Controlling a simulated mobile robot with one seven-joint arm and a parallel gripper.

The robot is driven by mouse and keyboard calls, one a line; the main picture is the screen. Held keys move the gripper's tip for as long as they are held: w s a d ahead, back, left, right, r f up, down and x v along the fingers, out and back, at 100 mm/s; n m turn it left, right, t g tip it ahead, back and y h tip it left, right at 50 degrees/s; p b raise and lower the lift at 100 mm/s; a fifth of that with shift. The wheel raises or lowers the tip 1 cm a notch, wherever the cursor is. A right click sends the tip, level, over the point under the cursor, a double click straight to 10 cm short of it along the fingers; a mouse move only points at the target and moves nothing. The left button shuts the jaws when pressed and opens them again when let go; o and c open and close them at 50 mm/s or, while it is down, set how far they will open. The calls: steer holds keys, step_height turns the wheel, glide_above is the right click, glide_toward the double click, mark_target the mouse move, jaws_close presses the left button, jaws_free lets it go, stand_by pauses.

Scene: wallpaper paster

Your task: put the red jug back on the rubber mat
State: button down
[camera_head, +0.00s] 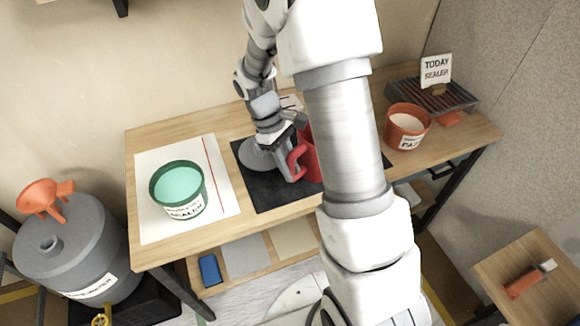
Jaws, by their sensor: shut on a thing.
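The red jug (309,160) is at the middle of the workbench, its handle towards the left and its right side hidden behind my arm. My gripper (290,166) reaches down at the handle side and is shut on the jug; the fingertips are hard to make out. The dark rubber mat (270,194) lies flat under this area, its middle and right part mostly covered by my arm. The jug appears over the mat; whether its base touches the mat is hidden.
A grey round disc (258,155) is on the mat left of the jug. A green bucket (177,188) stands on white paper (152,228) at left. An orange paste pot (407,127) and a dark rack (455,96) with a sign (436,70) are at right.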

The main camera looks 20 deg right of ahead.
steer(key=shift+f, duration=0.2)
steer(key=c, duration=0.7)
jaws_free()
steer(key=p+v, duration=0.2)
steer(key=v, duration=1)
steer(key=shift+s+a+r+m+t+y, duration=0.1)
steer(key=shift+s+r+m+t+y, duration=0.35)
steer(key=shift+s+r+m+t, duration=1.65)
steer(key=shift+s+a+r+m+t+y, duration=0.1)
steer(key=shift+s+r+m+t+y, duration=0.65)
steer(key=shift+s+r, duration=2.75)
steer(key=shift+s+a+r+m+t+y, duration=0.2)
steer(key=shift+s+r+m+t, duration=0.55)
steer(key=shift+s+r+t, duration=2.05)
